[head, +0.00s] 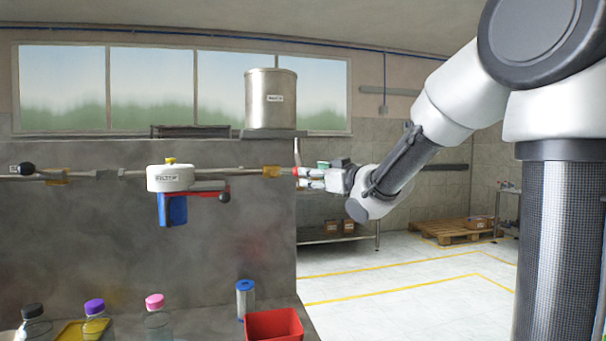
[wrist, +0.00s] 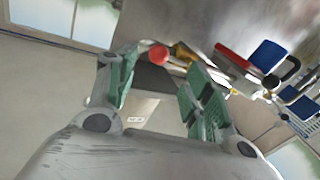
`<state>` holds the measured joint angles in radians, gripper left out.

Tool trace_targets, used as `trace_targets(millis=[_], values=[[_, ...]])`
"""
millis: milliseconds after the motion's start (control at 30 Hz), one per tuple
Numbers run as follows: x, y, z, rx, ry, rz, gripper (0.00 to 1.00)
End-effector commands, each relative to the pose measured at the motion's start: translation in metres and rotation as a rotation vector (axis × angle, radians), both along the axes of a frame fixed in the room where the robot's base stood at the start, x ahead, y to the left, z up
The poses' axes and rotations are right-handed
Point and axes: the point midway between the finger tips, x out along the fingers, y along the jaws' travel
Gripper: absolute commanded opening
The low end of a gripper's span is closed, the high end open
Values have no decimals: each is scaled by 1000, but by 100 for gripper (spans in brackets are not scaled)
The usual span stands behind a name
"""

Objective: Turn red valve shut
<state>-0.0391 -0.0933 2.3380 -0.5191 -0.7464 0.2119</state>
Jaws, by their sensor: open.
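A round red valve knob (wrist: 158,54) shows in the wrist view, between and just beyond the tips of my gripper (wrist: 164,66). In the head view only a small bit of red (head: 295,171) shows at the pipe's right end, at the tips of my gripper (head: 305,174). My gripper is open, with its two green-padded fingers on either side of the knob. I cannot tell whether either finger touches it. The valve's body and lever are mostly hidden in the head view.
A white filter housing (head: 170,178) with a red bar and a blue part sits on the wall pipe (head: 120,174). A metal pot (head: 270,98) stands on the ledge above. Bottles and a red bin (head: 273,325) stand below.

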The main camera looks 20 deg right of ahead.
Motion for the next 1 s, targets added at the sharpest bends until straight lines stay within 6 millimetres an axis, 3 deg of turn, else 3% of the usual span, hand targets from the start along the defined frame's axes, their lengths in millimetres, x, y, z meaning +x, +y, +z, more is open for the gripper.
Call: trace_targets(millis=[200, 400, 733, 1000], values=[[35, 15, -1, -1, 2, 2, 51], [57, 23, -1, -1, 3, -1, 51], [62, 25, 0, -2, 1, -1, 51], [62, 24, 0, -2, 2, -3, 4]])
